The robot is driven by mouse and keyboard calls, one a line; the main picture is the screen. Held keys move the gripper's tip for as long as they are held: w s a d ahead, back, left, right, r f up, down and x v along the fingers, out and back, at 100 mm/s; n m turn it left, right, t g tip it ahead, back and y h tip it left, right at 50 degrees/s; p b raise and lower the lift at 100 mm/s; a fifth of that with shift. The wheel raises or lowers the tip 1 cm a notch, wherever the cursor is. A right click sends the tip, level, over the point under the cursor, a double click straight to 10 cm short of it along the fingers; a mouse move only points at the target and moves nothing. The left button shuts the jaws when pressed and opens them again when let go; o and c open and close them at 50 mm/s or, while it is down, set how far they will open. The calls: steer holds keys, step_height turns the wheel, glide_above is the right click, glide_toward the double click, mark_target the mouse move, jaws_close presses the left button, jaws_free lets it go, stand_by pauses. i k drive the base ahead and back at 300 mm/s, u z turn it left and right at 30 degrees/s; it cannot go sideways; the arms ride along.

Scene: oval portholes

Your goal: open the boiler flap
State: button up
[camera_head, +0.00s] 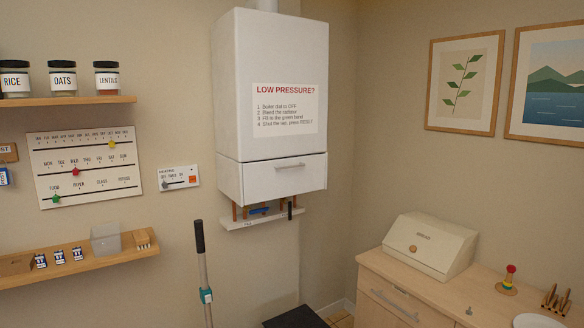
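A white boiler (236,70) hangs on the wall in the middle of the view. A printed sheet headed "LOW PRESSURE?" (286,108) is on its front. The boiler flap (270,180) is the lower front panel, with a thin bar handle (290,167) near its top edge. The flap looks shut, flush with the panel above. What is behind it is hidden. My gripper is not in view.
Copper pipes and a blue valve (259,211) show under the boiler, above a narrow white strip (250,222). A pole with a black grip (199,236) stands in front to the left. A wooden cabinet (385,268) with a cream bread bin (432,246) is at right.

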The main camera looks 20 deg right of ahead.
mark_target(265, 181)
steer(key=u, duration=0.4)
steer(key=i, duration=1.2)
steer(key=u, duration=0.55)
